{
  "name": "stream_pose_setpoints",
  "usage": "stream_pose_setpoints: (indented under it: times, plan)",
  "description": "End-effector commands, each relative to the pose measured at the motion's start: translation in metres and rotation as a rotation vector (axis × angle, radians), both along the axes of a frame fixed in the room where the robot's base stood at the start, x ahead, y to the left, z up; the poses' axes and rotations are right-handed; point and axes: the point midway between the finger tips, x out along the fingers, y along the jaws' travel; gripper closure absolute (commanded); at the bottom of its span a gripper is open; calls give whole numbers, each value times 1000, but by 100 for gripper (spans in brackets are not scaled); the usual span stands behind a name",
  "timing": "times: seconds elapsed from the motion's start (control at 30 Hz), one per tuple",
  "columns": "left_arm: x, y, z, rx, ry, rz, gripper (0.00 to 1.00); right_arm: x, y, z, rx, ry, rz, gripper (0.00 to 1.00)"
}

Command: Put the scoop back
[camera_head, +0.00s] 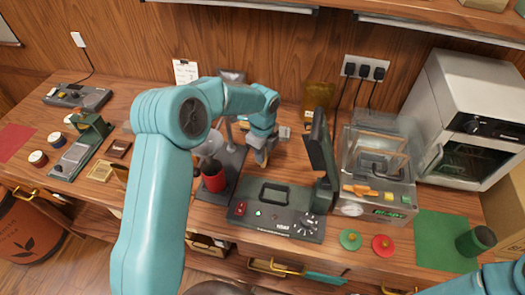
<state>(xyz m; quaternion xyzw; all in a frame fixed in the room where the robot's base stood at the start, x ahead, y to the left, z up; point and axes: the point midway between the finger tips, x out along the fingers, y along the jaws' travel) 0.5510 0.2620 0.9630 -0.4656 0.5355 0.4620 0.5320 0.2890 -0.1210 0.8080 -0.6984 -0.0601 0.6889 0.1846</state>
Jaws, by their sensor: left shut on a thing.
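My left gripper (262,158) points down at the middle of the counter, behind the dark green machine. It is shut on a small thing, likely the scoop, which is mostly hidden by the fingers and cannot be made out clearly. A red cup (214,179) stands on a dark stand to the left of the gripper, below a clear funnel (208,145). My right arm shows only as a teal piece at the bottom right corner; its gripper is outside the picture.
The dark green machine (275,213) with a raised black lid (321,160) stands in front. A clear-covered sealer (372,190) and a white oven (468,118) are to the right. A green mat (440,232) holds a dark green cup (476,241). A scale-like device (75,158) is left.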

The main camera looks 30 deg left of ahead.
Motion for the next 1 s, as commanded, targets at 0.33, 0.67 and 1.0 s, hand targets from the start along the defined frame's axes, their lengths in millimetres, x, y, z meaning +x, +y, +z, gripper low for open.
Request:
stream_pose_setpoints:
  times: [0.33, 0.67, 1.0]
  plan:
    - [0, 0, 0, 0, 0, 0, 55, 0, 0, -1, 0, 0, 0, 57]
    - [1, 0, 19, 1, -4, 0, 55, 0, 0, -5, 0, 0, 0, 57]
    - [1, 1, 94, 0, -5, -1, 55, 0, 0, -15, 0, 0, 0, 57]
